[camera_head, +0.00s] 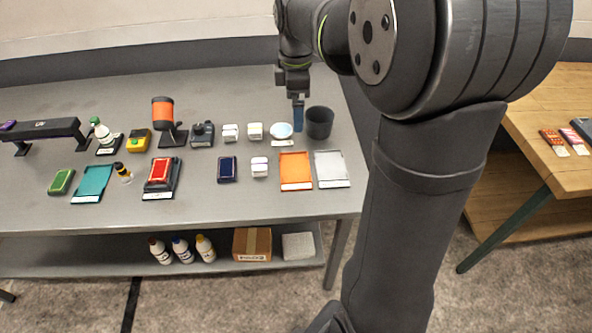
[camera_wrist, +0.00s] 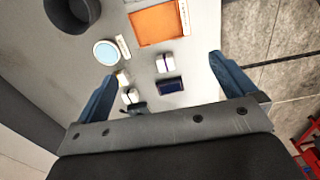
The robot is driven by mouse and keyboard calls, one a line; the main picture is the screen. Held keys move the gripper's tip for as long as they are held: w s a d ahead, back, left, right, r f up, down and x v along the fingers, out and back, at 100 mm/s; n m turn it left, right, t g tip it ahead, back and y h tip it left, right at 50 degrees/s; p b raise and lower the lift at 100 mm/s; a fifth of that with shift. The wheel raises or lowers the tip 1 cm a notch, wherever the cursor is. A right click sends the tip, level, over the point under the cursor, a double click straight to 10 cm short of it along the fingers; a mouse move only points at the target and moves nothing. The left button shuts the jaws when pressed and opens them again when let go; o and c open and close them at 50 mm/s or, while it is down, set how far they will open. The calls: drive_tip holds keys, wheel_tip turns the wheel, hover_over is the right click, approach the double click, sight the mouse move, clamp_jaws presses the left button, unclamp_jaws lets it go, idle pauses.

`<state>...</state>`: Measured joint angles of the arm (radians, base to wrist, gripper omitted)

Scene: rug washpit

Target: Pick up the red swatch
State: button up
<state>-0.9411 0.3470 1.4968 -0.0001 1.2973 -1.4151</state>
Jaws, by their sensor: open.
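The red swatch (camera_head: 159,171) is a small red block lying on a dark mat with a white label, left of the middle of the grey table in the head view. It does not show in the wrist view. My gripper (camera_head: 298,118) is above the back right of the table, well to the right of the swatch, near the dark cup. In the wrist view my gripper (camera_wrist: 162,68) has its blue fingers wide apart with nothing between them.
A navy swatch (camera_head: 227,169) and a green swatch (camera_head: 61,181) lie on the table. Orange (camera_head: 295,170), grey (camera_head: 331,168) and teal (camera_head: 92,183) mats lie near the front. An orange-headed device (camera_head: 163,113) stands behind the red swatch. A dark cup (camera_head: 319,122) stands near my gripper.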

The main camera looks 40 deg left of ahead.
drive_tip(key=shift+r, duration=1.05)
drive_tip(key=c, duration=0.6)
drive_tip(key=shift+o, duration=0.2)
drive_tip(key=m, duration=1.8)
hover_over(159, 169)
wheel_tip(159, 169, down, 4)
wheel_tip(159, 169, down, 12)
drive_tip(key=shift+a+r, duration=0.1)
drive_tip(key=shift+a, duration=0.05)
drive_tip(key=shift+f, duration=2.65)
